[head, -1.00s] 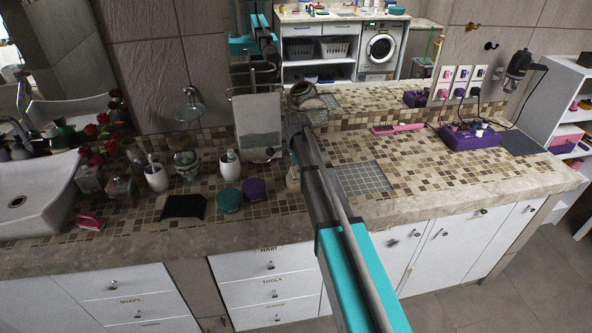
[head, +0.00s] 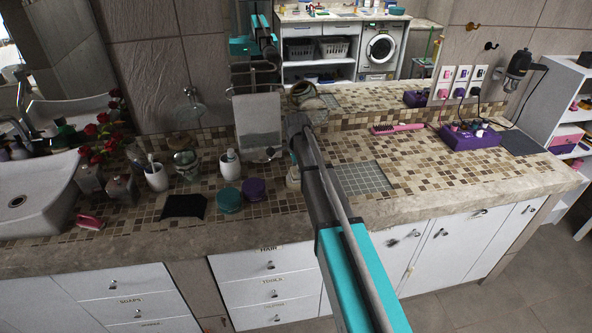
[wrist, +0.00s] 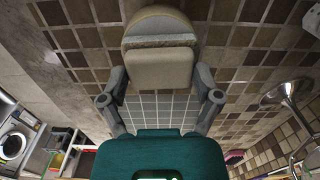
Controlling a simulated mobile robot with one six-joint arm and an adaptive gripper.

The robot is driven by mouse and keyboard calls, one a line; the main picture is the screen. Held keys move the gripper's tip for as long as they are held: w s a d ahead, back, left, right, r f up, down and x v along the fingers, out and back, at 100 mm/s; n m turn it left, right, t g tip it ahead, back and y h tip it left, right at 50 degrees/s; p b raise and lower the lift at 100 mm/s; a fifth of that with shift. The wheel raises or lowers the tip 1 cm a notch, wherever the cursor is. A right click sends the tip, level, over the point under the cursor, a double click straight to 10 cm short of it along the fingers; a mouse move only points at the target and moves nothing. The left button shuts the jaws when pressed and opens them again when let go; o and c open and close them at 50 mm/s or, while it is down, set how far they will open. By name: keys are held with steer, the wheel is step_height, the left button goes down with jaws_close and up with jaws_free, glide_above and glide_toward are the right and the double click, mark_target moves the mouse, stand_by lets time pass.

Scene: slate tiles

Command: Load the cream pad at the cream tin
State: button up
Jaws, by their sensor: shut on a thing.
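My gripper (wrist: 160,76) is shut on the cream pad (wrist: 160,68), a pale block between its two fingers. A rough greyish band runs along the pad's far edge. Just beyond it in the wrist view is a rounded cream shape (wrist: 160,21), which looks like the cream tin. I cannot tell whether pad and tin touch. In the head view, a small cream thing (head: 293,178) shows on the counter left of my arm, probably the tin. My arm hides my fingers and most of the tin there.
A teal tin (head: 229,201) and a purple tin (head: 253,189) stand left of my arm. Near them are a black cloth (head: 184,206), a cup with a bottle (head: 230,167) and a towel stand (head: 258,122). A grey tiled patch (head: 362,178) right of my arm is clear.

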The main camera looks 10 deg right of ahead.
steer(key=shift+r, duration=0.15)
stand_by(0.5)
steer(key=shift+r+p, duration=3.35)
steer(key=shift+p, duration=0.2)
